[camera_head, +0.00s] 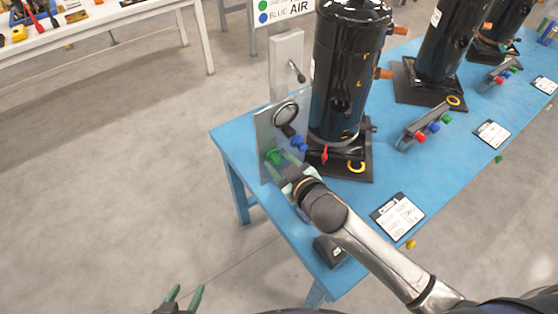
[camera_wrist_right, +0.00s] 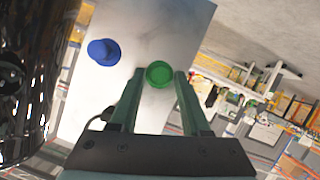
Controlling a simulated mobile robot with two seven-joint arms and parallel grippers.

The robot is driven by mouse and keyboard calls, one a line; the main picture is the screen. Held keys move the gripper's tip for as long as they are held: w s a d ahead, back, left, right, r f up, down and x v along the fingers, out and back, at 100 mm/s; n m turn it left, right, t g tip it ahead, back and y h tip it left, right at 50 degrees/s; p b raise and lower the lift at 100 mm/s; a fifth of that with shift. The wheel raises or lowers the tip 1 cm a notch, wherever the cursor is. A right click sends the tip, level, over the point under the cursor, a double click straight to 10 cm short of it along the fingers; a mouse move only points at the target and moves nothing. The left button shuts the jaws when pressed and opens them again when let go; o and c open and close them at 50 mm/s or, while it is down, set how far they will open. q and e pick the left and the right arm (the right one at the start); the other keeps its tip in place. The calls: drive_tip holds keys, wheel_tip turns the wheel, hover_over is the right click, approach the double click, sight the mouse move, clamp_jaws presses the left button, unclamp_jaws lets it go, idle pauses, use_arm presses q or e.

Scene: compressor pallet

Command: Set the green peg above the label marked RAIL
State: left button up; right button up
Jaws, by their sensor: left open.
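The green peg (camera_head: 273,156) sits low on the upright grey panel (camera_head: 267,135) at the table's left end. It also shows in the right wrist view (camera_wrist_right: 159,73), end-on between the fingertips. My right gripper (camera_wrist_right: 159,80) has its fingers apart, one on each side of the green peg, with small gaps visible. In the head view my right gripper (camera_head: 280,165) is at the panel. My left gripper (camera_head: 184,296) is open and empty at the bottom edge, off the table. A sign (camera_head: 285,12) with green and blue dots is partly cut off; I cannot read RAIL.
A black compressor (camera_head: 345,80) stands close right on the blue table (camera_head: 385,170). A clipboard (camera_head: 397,215) lies in front. Floor to the left is clear.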

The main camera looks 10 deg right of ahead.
clamp_jaws()
idle(0.6)
idle(1.2)
